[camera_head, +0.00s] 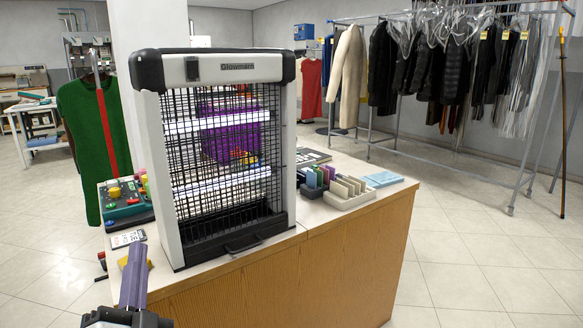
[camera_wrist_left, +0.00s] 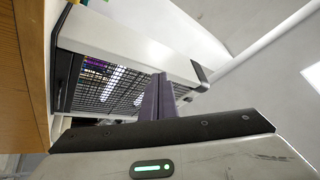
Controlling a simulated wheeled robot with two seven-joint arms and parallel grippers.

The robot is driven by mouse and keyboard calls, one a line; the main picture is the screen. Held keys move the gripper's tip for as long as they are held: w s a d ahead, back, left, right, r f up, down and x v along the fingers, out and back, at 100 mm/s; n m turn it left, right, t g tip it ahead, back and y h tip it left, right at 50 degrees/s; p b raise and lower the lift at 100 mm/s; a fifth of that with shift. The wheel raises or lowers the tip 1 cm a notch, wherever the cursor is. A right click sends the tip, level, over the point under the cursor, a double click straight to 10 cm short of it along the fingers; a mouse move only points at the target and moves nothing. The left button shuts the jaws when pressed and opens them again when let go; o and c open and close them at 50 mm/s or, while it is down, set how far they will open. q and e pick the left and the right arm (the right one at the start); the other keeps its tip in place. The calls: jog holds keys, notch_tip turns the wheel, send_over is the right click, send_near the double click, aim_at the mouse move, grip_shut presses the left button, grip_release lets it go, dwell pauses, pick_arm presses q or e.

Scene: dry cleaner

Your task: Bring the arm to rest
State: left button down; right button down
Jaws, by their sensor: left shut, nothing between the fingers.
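My left gripper (camera_head: 136,250) comes in from the lower left, in front of the counter's left end. Its grey-purple fingers point up and are shut with nothing between them. They also show in the left wrist view (camera_wrist_left: 159,78), in front of the glowing lamp unit. That unit, a white and black Glowmann device (camera_head: 236,68) with a wire grille, stands upright on the counter (camera_head: 315,215) just right of the gripper. I cannot tell whether the fingers touch it. My right gripper is not in view.
A green-grey box with coloured buttons (camera_head: 126,207) and a small card (camera_head: 127,239) lie left of the lamp. A tray of cards (camera_head: 350,200) and blue cloths (camera_head: 383,179) are right of it. A clothes rack (camera_head: 512,208) stands behind. Tiled floor at right is clear.

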pick_arm(q)
jog(key=s+a+f+g+h, duration=0.1)
jog(key=s+f+g, duration=0.2)
jog(key=f, duration=0.7)
jog(key=s+f+g+h, duration=0.2)
jog(key=s+f+g, duration=0.2)
jog(key=f, duration=0.5)
jog(key=s+a+f+g+h, duration=0.1)
jog(key=s+f+g, duration=0.2)
jog(key=f, duration=0.7)
jog(key=s+d+f+g+h, duration=0.1)
jog(key=s+f+g+h, duration=0.1)
jog(key=s+f, duration=0.4)
jog(key=s+d+f+g+h, duration=0.1)
jog(key=s+f+g+h, duration=0.15)
jog(key=s, duration=0.65)
jog(key=d+n+t, duration=0.1)
jog(key=d+n, duration=0.4)
jog(key=d, duration=0.7)
jog(key=r+p, duration=0.1)
jog(key=p, duration=0.1)
jog(key=r+p, duration=0.2)
jog(key=a+r+p, duration=0.1)
jog(key=r+p, duration=0.1)
jog(key=shift+w+p, duration=0.25)
jog(key=shift+p, duration=0.05)
